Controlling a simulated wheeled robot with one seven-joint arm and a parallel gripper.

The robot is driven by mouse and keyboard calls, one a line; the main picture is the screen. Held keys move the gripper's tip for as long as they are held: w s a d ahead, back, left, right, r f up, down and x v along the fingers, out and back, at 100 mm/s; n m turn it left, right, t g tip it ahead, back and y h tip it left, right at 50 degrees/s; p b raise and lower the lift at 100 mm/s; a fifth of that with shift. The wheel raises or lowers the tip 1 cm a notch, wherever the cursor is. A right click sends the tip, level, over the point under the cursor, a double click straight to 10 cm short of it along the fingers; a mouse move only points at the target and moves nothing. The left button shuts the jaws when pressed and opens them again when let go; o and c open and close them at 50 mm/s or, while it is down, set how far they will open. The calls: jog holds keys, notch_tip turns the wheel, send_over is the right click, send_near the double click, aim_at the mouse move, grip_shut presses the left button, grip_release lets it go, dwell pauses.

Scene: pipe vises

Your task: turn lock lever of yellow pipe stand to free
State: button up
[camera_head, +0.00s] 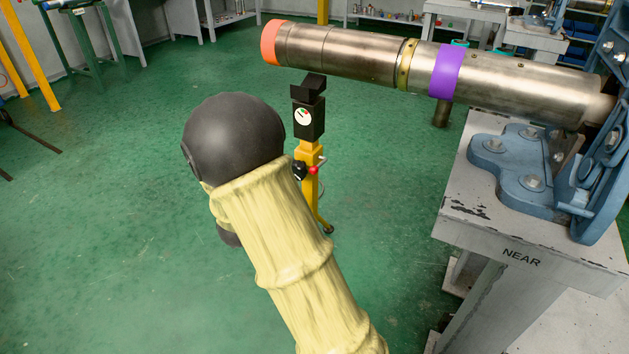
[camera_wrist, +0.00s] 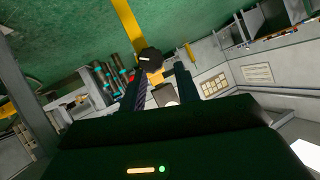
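The yellow pipe stand (camera_head: 310,190) stands on the floor left of the bench, with a black head bearing a round dial (camera_head: 304,116). A red-knobbed lever (camera_head: 313,170) sits by a black collar on its post, pointing towards the camera and slightly right. My gripper is hidden behind my sleeved arm in the head view. In the wrist view my gripper (camera_wrist: 160,88) has its two dark fingers apart. Beyond and between them show the yellow post (camera_wrist: 122,25) and a black collar (camera_wrist: 149,60) of the stand. I cannot tell whether anything touches the fingers.
A long steel pipe (camera_head: 345,52) with orange, brass and purple bands runs above the stand. Its right end meets a blue vise (camera_head: 520,165) on a grey bench (camera_head: 480,240) marked NEAR. Shelves and benches line the back.

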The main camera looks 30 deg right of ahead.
jog(key=d+f+m+h+b, duration=0.1)
jog(key=h, duration=0.1)
jog(key=d+m+h+b, duration=0.1)
jog(key=m+h, duration=0.1)
jog(key=h, duration=0.1)
jog(key=s+d+f+m+g+h+b, duration=0.1)
jog(key=h, duration=0.2)
jog(key=shift+d+f+m, duration=0.25)
jog(key=shift+f+m, duration=0.05)
jog(key=shift+m, duration=0.1)
jog(key=shift+d, duration=0.15)
